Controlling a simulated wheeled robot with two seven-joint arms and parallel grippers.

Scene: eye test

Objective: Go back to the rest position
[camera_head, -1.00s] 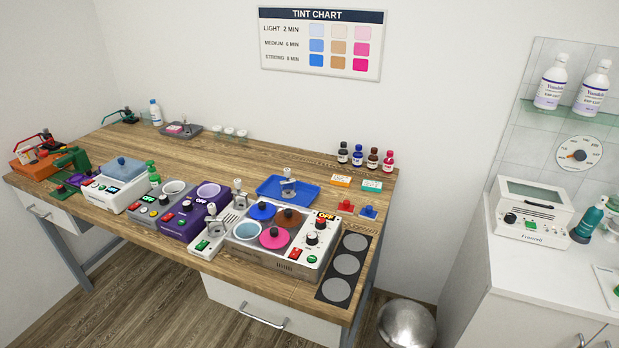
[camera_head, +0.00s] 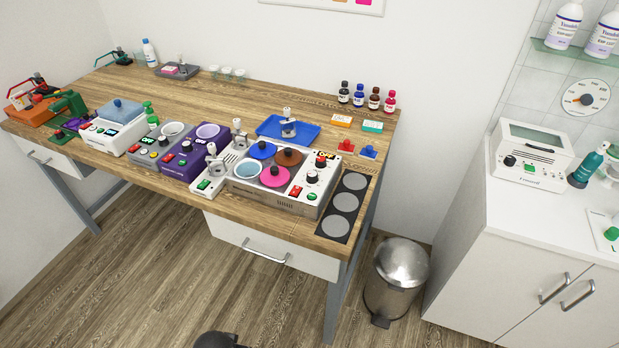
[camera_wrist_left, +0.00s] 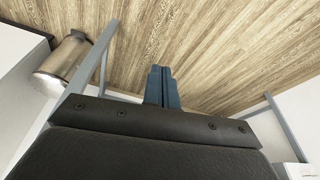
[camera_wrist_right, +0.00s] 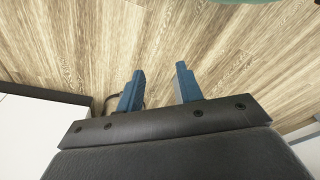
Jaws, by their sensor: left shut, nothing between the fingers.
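My left gripper (camera_wrist_left: 161,88) shows in the left wrist view. Its two blue fingers are pressed together with nothing between them, and wood-look floor lies beyond them. My right gripper (camera_wrist_right: 158,84) shows in the right wrist view. Its two blue fingers stand apart, with only floor seen between them. Neither gripper's fingers show in the head view. A dark rounded shape at the bottom edge of the head view is too cut off to tell. Neither gripper is touching anything in view.
The wooden workbench (camera_head: 270,213) bears several devices, a blue tray (camera_head: 300,125) and small bottles. A metal pedal bin (camera_head: 396,280) stands by its right leg. A white cabinet (camera_head: 500,235) is at the right. The floor (camera_head: 150,270) in front of the bench is clear.

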